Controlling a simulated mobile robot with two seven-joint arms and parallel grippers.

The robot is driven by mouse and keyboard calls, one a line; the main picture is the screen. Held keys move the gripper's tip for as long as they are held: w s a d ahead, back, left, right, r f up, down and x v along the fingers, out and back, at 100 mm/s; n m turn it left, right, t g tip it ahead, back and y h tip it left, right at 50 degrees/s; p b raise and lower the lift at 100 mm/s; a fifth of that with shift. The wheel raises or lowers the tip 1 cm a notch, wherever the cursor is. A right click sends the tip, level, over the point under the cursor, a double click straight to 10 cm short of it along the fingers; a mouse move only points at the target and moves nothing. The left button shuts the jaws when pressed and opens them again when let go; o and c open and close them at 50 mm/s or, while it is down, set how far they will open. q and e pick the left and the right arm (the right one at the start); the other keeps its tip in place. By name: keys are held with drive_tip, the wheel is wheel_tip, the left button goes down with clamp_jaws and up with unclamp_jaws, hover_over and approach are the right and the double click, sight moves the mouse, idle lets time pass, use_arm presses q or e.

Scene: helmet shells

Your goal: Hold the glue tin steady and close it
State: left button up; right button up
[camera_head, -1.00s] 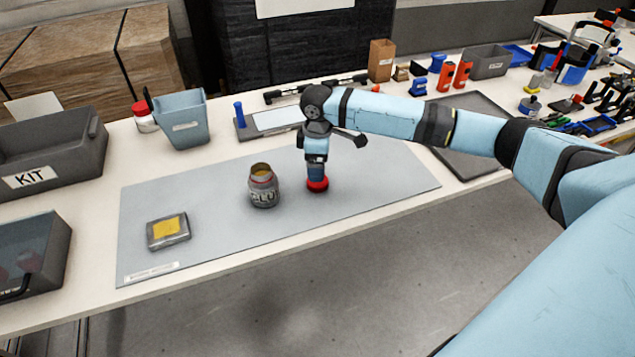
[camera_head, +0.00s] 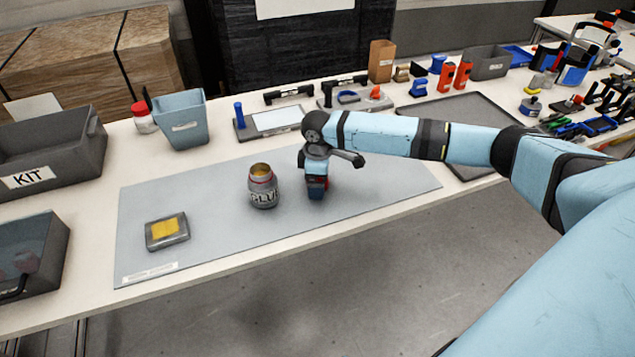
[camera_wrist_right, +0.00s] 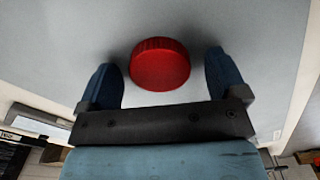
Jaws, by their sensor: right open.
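The glue tin (camera_head: 263,187), a grey can labelled GLUE with an open top showing yellowish contents, stands upright on the grey mat (camera_head: 215,240). A red round lid (camera_wrist_right: 160,64) lies on the mat in the right wrist view, between the two blue fingers of my right gripper (camera_wrist_right: 165,85). The fingers are open, with a gap on either side of the lid. In the head view my right gripper (camera_head: 317,190) points down just right of the tin and hides most of the lid. My left gripper is not in view.
A grey pad with a yellow square (camera_head: 167,231) lies left on the mat. A blue-grey bin (camera_head: 181,119), a KIT box (camera_head: 50,155) and a tray with a blue handle (camera_head: 270,121) stand behind and left.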

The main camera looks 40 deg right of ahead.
drive_tip(key=c, duration=1)
drive_tip(key=shift+r, duration=0.15)
wheel_tip(320, 180, up, 20)
drive_tip(key=shift+f+p, duration=0.1)
drive_tip(key=shift+p, duration=0.95)
